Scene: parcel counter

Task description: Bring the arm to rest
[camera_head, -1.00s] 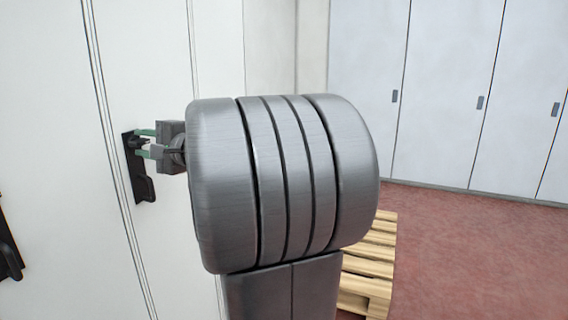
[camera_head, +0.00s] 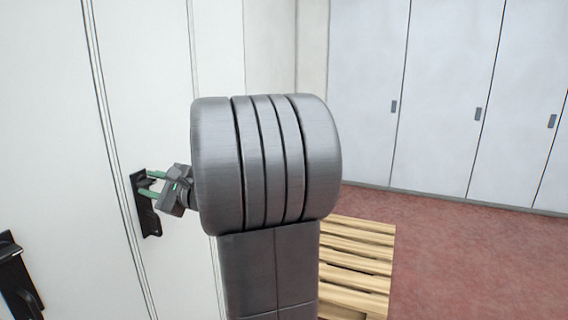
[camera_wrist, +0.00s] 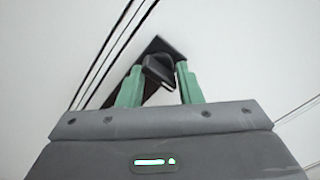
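My gripper (camera_head: 147,181) is at the left in the head view, in front of a black door handle (camera_head: 151,222) on a white door panel. In the wrist view its two green fingers (camera_wrist: 160,67) stand apart, one on each side of the dark end of the handle (camera_wrist: 159,73). I cannot tell whether either finger touches it. The gripper is tilted relative to the handle plate. The large grey rounded joint of my arm fills the middle of the head view and hides part of the wrist.
A second black handle (camera_head: 16,277) is on the white wall at the lower left. A wooden pallet (camera_head: 357,268) lies on the red floor (camera_head: 470,265) at the right of my arm. Grey lockers (camera_head: 437,100) line the back right. The floor before them is clear.

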